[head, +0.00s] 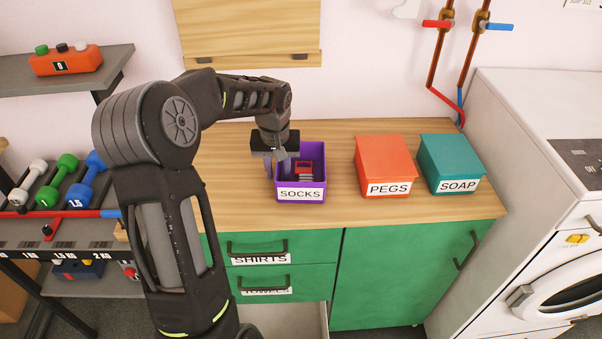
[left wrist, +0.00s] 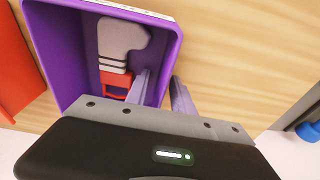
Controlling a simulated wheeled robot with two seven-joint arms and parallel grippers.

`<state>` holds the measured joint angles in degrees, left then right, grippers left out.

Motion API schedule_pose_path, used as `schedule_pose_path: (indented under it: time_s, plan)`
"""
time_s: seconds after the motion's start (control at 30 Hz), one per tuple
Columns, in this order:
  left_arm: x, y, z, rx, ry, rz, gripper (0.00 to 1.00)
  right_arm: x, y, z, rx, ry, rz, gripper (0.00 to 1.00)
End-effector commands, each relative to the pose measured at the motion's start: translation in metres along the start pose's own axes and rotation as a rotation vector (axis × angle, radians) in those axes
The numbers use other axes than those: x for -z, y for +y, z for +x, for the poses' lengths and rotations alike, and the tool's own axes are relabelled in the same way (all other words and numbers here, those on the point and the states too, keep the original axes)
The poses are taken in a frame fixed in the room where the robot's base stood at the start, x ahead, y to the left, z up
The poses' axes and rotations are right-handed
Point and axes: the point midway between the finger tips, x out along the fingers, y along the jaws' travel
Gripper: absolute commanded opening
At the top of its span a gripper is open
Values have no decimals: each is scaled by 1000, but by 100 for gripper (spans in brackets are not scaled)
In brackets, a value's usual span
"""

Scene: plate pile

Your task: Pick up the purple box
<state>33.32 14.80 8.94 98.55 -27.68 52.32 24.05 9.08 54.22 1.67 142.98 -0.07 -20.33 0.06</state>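The purple box (head: 321,174), labelled SOCKS, stands open on the wooden counter, left of the other boxes. My left gripper (head: 271,166) points down at its left wall. In the left wrist view the purple box (left wrist: 60,60) shows a grey sock shape and a red item inside. There my left gripper (left wrist: 161,77) has one finger inside the box and one outside, with the side wall between them. The fingers are apart, with a visible gap around the wall, so it looks open. My right gripper is not in view.
A red PEGS box (head: 384,160) and a teal SOAP box (head: 451,158), both lidded, stand to the right on the counter (head: 235,190). A white washing machine (head: 510,130) borders the counter's right end. A dumbbell rack (head: 60,212) is at left.

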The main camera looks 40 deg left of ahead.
Motion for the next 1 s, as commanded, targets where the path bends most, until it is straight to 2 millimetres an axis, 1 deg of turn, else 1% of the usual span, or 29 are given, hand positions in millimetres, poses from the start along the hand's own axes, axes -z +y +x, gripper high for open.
schedule_pose_path:
  time_s: [0.27, 0.6, 0.63, 1.0]
  plan:
    - [0, 0, 0, 0, 0, 0, 29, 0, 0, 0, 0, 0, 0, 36]
    - [0, 0, 0, 0, 0, 0, 1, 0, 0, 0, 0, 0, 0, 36]
    - [0, 0, 0, 0, 0, 0, 0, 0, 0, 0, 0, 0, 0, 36]
    - [0, 0, 0, 0, 0, 0, 0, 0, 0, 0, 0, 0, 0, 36]
